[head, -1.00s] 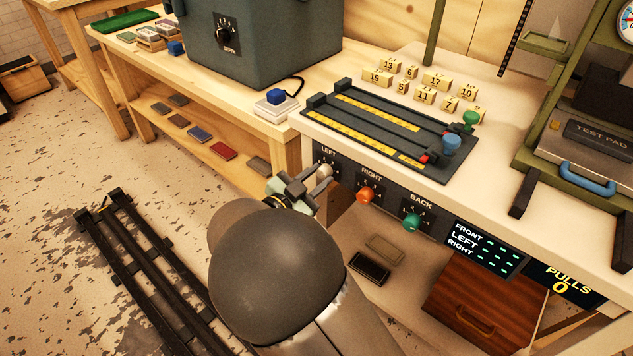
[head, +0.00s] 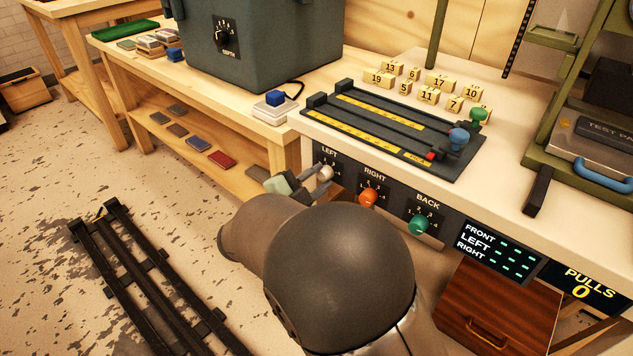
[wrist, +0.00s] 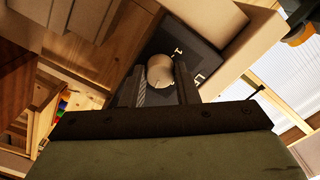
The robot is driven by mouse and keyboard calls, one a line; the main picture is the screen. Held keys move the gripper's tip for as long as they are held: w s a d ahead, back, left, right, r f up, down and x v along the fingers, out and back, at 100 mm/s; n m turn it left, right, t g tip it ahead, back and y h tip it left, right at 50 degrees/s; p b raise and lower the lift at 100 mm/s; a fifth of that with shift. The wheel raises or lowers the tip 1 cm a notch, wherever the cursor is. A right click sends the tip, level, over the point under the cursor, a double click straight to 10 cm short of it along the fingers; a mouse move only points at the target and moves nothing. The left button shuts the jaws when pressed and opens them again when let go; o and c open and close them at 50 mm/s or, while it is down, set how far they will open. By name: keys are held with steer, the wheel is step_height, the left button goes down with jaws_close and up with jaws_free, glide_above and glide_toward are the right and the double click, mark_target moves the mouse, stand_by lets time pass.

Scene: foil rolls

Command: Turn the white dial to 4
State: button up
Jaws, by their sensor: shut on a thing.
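The white dial (head: 325,173) sits on the dark panel marked LEFT, at the left end of the bench front. It also shows in the wrist view (wrist: 160,70) as a round pale knob between my two fingers. My gripper (wrist: 158,85) is shut on the dial. In the head view my gripper (head: 309,180) is at the dial, partly hidden behind my own arm. The numbers around the dial are too small or covered, so I cannot tell its setting.
An orange dial (head: 368,198) marked RIGHT and a green dial (head: 419,224) marked BACK are to the right on the bench front. A display (head: 487,251) reads FRONT, LEFT, RIGHT with dashes. A wooden drawer box (head: 497,300) stands below.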

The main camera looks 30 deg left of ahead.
stand_by(0.3)
steer(key=o, duration=1)
steer(key=shift+c, duration=0.2)
steer(key=shift+s, duration=0.1)
steer(key=s+a+p, duration=0.2)
steer(key=s+p, duration=0.1)
steer(key=s, duration=1.4)
